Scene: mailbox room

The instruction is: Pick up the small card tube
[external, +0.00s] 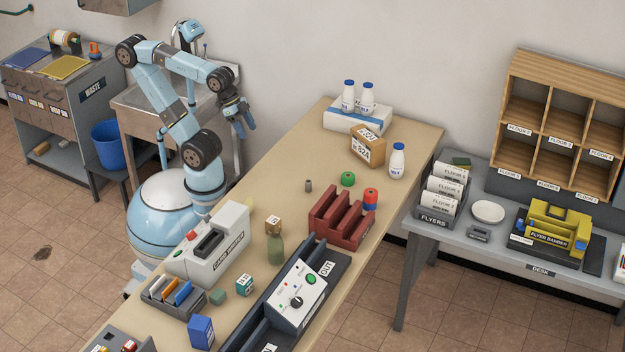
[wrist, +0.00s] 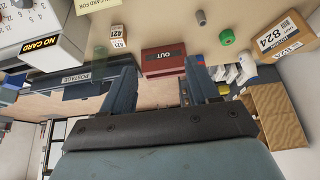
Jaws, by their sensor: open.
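The small card tube (external: 308,186) is a short grey-brown cylinder standing upright on the tan table, left of a green roll. It also shows near the top of the wrist view (wrist: 201,18), left of the green roll there. My gripper (external: 244,126) is open and empty, raised above the table's left edge and well apart from the tube. In the wrist view its two blue fingers (wrist: 158,78) are spread, with nothing between them. The tube lies outside the fingers, and nothing hides it.
Near the tube are the green roll (external: 348,179), a red rack (external: 342,220) and a red-blue stack (external: 371,199). A cardboard box (external: 367,147) and milk bottle (external: 397,161) stand behind. Table around the tube is clear.

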